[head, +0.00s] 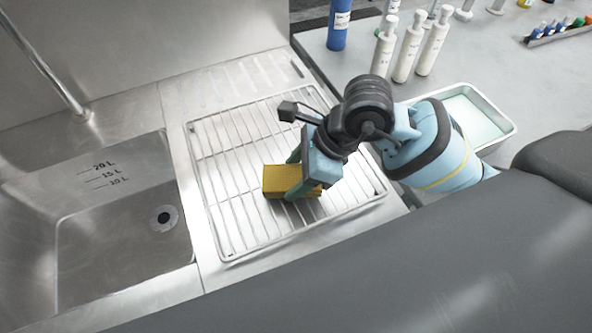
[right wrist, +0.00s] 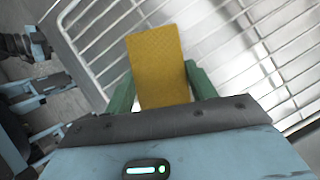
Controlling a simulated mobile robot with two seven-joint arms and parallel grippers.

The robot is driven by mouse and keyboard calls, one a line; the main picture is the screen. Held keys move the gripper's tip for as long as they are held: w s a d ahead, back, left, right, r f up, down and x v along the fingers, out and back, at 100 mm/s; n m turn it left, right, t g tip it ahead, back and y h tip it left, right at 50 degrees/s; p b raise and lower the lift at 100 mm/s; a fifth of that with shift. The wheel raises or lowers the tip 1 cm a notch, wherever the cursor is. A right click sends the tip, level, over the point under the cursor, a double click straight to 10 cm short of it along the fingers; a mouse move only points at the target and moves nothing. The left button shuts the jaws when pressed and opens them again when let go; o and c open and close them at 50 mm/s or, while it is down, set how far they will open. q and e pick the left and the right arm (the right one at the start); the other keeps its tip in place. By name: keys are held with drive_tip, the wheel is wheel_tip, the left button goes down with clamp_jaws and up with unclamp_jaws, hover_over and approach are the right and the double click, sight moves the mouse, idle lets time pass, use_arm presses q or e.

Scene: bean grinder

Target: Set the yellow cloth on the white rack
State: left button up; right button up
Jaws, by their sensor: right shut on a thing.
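The yellow cloth (head: 279,180), a folded flat block, is between the green fingers of my right gripper (head: 294,177). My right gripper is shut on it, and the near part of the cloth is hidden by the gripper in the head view. In the right wrist view the cloth (right wrist: 158,62) sticks out past the fingertips over the wires. The white rack (head: 232,183) is a wire grid lying beside the sink, directly under the cloth. I cannot tell whether the cloth touches the wires. My left gripper does not show in the head view.
A steel sink basin (head: 110,235) is left of the rack. To the right, on the grey counter, are a shallow metal tray (head: 478,112), white bottles (head: 408,48) and a blue bottle (head: 339,25). The rack's left part is bare.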

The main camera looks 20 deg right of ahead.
drive_tip(key=shift+f, duration=0.1)
drive_tip(key=o, duration=0.9)
drive_tip(key=v, duration=1.2)
drive_tip(key=shift+p, duration=0.3)
